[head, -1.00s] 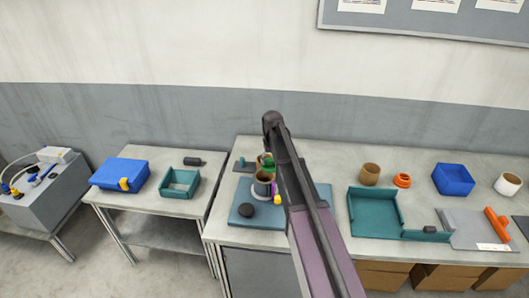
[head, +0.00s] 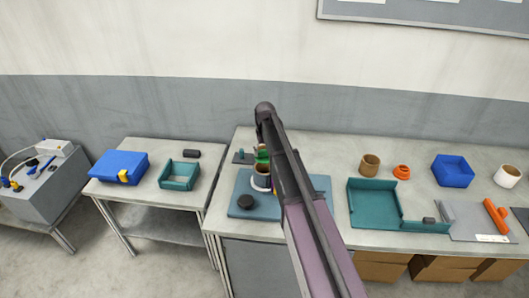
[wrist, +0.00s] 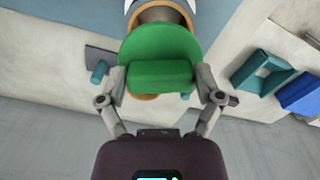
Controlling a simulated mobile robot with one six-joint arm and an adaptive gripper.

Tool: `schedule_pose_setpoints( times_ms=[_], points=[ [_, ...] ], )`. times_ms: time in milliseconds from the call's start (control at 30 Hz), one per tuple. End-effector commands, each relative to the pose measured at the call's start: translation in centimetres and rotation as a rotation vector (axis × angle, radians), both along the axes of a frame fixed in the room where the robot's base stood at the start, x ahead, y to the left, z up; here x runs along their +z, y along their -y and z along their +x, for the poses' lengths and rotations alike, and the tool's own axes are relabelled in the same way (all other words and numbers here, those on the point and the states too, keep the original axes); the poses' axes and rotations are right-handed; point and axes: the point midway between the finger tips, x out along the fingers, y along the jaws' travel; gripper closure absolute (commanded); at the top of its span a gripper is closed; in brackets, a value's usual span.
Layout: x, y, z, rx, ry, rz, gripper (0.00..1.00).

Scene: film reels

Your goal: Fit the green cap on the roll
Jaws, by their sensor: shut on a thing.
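The green cap (wrist: 158,48) is a round disc with a block-shaped grip on it. My gripper (wrist: 160,80) is shut on this grip, one finger on each side. In the head view the cap (head: 262,156) shows as a small green patch left of my arm. The roll (head: 261,182), with a pale band and a brown rim, stands on the blue mat (head: 241,187), nearer than the cap. In the wrist view an open roll end (wrist: 160,13) shows beyond the cap, apart from it or partly covered; I cannot tell which. My arm hides the fingers in the head view.
A tan ring edge (wrist: 145,97) peeks out behind the cap. A teal post (wrist: 98,72) stands on a dark plate nearby. A black round piece (head: 245,202) lies on the mat. A teal tray (head: 373,211) and a brown cup (head: 370,165) stand to the right.

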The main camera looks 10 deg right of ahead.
Motion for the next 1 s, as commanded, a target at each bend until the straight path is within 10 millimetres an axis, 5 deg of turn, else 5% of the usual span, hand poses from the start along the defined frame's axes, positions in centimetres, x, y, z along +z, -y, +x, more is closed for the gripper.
schedule_pose_setpoints(
  times_ms=[500, 1000],
  points=[
    [-4.0, -0.1, 0.0, 0.001, 0.0, 0.0, 0.63],
    [-4.3, -0.2, 0.0, 0.002, 0.0, 0.0, 0.63]
  ],
)
